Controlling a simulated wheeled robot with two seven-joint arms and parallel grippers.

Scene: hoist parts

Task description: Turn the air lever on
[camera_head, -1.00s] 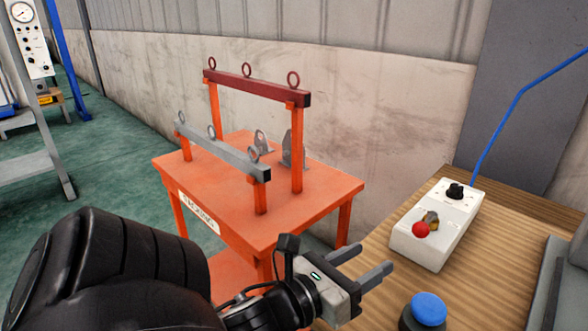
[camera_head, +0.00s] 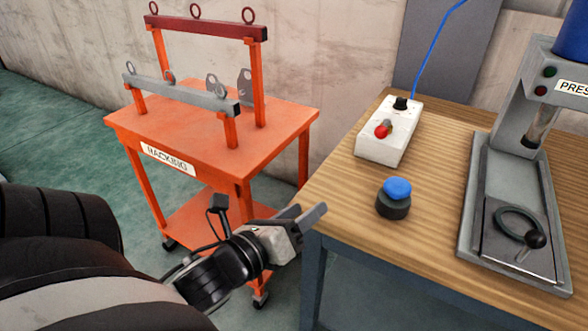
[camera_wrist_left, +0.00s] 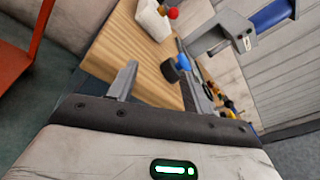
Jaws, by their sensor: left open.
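A white box (camera_head: 381,148) stands on the wooden bench. On it is a small lever with a red knob (camera_head: 383,129), and a black dial (camera_head: 401,103) behind that. The red knob also shows at the top of the left wrist view (camera_wrist_left: 173,13). I cannot tell the lever's exact setting. My left gripper (camera_head: 312,212) is open and empty by the bench's left edge, in front and to the left of the box, apart from it. Its two fingers also show in the left wrist view (camera_wrist_left: 160,78). My right gripper is not in view.
A blue push button (camera_head: 397,189) on a black base stands on the bench (camera_head: 440,215) in front of the box. A grey press (camera_head: 470,205) stands at right. An orange table (camera_head: 215,145) with a lifting frame stands at left. A blue hose (camera_head: 425,50) rises behind the box.

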